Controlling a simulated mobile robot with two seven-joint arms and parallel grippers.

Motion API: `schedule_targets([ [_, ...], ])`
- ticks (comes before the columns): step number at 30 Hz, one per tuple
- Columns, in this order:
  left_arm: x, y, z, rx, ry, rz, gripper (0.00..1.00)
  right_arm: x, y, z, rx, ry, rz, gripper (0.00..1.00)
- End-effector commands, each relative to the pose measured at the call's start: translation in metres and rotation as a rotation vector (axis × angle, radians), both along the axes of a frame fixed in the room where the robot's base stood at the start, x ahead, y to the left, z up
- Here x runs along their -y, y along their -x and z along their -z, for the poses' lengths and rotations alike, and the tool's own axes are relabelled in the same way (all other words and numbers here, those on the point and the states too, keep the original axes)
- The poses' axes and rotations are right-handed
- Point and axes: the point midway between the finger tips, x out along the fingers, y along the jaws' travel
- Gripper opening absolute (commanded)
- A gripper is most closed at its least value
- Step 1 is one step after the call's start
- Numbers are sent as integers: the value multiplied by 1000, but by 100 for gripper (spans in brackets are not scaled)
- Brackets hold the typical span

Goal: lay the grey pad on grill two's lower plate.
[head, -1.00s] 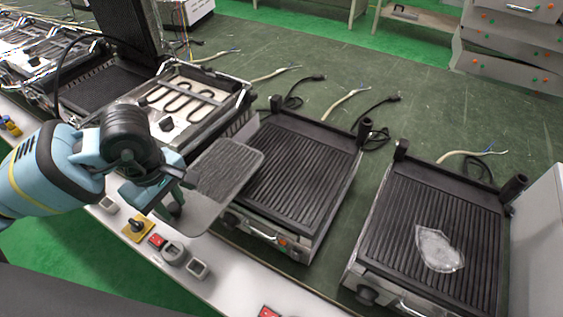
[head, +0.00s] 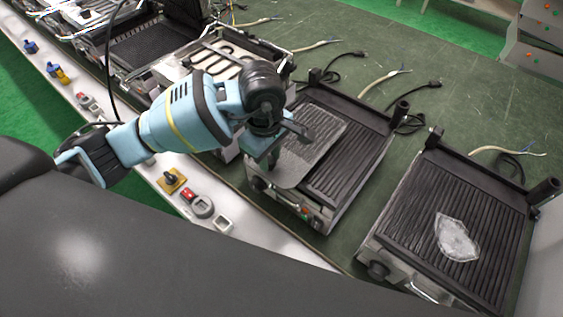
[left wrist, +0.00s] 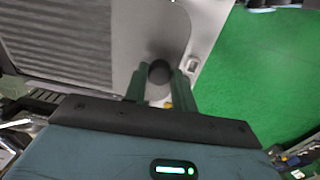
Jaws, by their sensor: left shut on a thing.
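The grey pad (head: 305,150) is a flat plate with a finely ribbed area and a smooth, rounded end. It also fills the upper left of the left wrist view (left wrist: 120,20). My left gripper (head: 270,157) is shut on it at the smooth end; in the left wrist view the fingers (left wrist: 160,82) stand either side of a dark round knob. The pad covers the left part of the middle grill's ribbed lower plate (head: 352,168). I cannot tell whether it touches the plate. My right gripper is not in view.
Another ribbed grill (head: 405,215) stands to the right, with a pale, shiny patch (head: 457,238) on its plate. An opened grill with a coiled heating element (head: 215,58) stands to the left. Switches (head: 203,206) line the bench's front edge. Loose cables lie behind the grills.

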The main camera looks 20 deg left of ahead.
Motion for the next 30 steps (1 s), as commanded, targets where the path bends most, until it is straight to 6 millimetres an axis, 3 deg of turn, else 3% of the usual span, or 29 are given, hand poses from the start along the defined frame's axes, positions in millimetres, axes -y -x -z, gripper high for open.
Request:
schedule_targets([
  [3,14,-7,0,4,1,1,0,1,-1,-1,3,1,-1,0],
  [15,28,-14,2,3,1,2,0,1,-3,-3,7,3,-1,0],
  [22,26,-13,34,1,-1,-1,0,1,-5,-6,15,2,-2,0],
  [29,26,-13,38,1,-1,0,0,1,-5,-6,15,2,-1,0],
  [30,25,-13,38,-1,-3,0,31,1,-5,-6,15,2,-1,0],
])
